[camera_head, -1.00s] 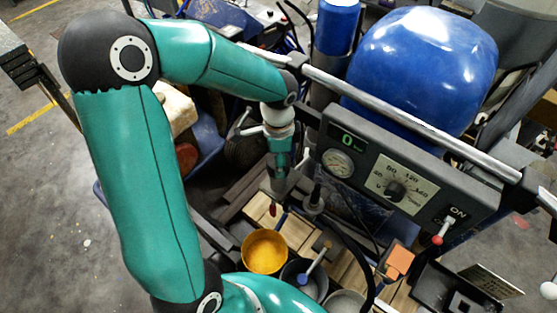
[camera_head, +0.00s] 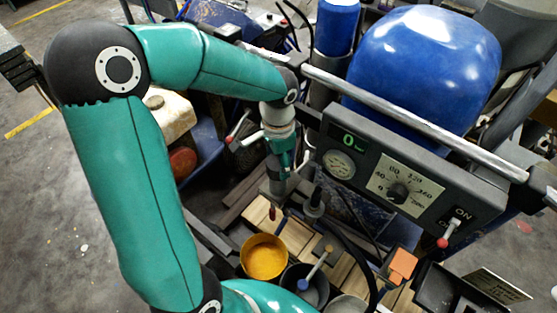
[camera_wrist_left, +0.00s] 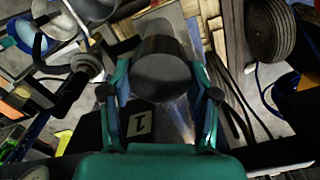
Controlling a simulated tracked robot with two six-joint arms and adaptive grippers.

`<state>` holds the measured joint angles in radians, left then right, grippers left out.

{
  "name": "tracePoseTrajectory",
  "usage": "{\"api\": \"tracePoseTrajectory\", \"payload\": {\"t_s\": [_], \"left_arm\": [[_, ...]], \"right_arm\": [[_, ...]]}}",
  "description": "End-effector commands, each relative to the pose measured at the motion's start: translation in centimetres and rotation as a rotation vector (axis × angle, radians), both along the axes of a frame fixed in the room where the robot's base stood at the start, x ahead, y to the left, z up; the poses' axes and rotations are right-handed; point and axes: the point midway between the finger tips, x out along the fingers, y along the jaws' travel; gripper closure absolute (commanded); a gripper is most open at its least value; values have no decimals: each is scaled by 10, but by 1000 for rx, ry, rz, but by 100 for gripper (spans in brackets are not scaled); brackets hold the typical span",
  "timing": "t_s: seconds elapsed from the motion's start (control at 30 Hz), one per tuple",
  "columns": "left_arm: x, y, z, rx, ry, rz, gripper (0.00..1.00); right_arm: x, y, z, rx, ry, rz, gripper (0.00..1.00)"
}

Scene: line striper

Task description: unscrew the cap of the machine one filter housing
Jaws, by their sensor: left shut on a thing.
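The filter housing cap (camera_wrist_left: 162,72) is a dark grey cylinder in the middle of the left wrist view, with a plate marked "1" (camera_wrist_left: 138,123) beside it. My left gripper (camera_wrist_left: 160,58) is shut on it, with one teal finger along each side. In the head view my left gripper (camera_head: 279,168) points down at the grey housing (camera_head: 273,187), left of the gauge panel. The gripper hides much of the cap there, and the thread cannot be seen. My right gripper is not in view.
The control panel (camera_head: 410,180) with its pressure gauge (camera_head: 339,165) and a red-tipped switch stands close right of the gripper. A yellow paint pot (camera_head: 264,257) and a dark pot with a brush (camera_head: 305,284) are below. A metal rail (camera_head: 410,122) runs behind.

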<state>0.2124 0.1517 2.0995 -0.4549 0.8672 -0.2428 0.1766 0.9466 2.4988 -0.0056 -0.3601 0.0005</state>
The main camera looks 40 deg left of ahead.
Motion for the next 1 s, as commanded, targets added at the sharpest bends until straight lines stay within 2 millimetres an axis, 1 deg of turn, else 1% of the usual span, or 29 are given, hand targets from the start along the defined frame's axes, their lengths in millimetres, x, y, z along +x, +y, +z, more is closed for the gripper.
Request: {"api": "tracePoseTrajectory", "payload": {"t_s": [0.4, 0.73, 1.0], "left_arm": [[0, 0, 15, 1, -1, -1, 82], [0, 0, 20, 1, -1, -1, 82], [0, 0, 36, 1, -1, -1, 82]], "right_arm": [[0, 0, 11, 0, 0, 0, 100], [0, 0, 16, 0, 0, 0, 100], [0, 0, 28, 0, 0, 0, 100]]}}
